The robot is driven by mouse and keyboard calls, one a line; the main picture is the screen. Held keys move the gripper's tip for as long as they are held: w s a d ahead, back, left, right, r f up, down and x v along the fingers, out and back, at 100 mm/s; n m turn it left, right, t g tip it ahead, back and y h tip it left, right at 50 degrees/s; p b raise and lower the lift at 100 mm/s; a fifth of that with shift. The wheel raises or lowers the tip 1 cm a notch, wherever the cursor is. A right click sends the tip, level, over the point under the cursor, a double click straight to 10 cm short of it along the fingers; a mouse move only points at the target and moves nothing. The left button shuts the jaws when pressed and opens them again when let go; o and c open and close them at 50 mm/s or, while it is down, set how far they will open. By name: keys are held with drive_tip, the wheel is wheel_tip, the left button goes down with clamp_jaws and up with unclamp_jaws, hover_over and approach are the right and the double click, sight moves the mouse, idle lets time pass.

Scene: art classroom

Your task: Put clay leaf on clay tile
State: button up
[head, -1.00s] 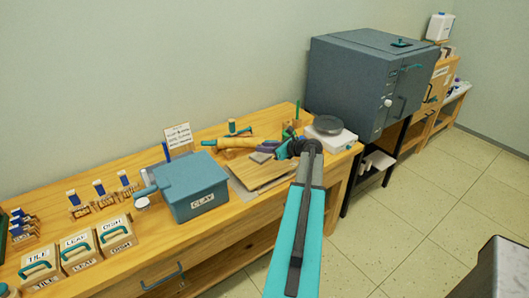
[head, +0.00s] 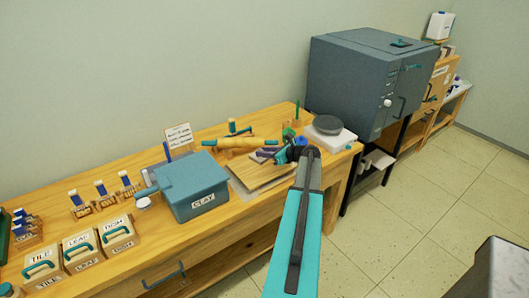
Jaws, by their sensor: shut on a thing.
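My gripper (head: 277,156) is in the head view, low over the wooden board (head: 245,184) on the workbench. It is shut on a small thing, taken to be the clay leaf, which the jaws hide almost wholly. A small flat grey piece, seemingly the clay tile (head: 258,158), lies on the board's back part, just left of the jaws. The jaws partly cover it. I cannot tell whether the held thing touches the tile.
A blue-grey CLAY box (head: 190,190) stands left of the board. A yellow rolling pin (head: 240,143) lies behind it. A white base with a dark round top (head: 328,125) stands at right. TILE, LEAF and DISH boxes (head: 80,247) stand at far left.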

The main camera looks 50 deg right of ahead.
drive_tip(key=shift+f, duration=0.3)
drive_tip(key=o, duration=1)
drive_tip(key=shift+o, duration=0.2)
drive_tip(key=shift+r, duration=0.1)
drive_tip(key=b+v, duration=0.2)
drive_tip(key=v, duration=1)
drive_tip(key=shift+r+b, duration=0.1)
drive_tip(key=shift+b, duration=0.2)
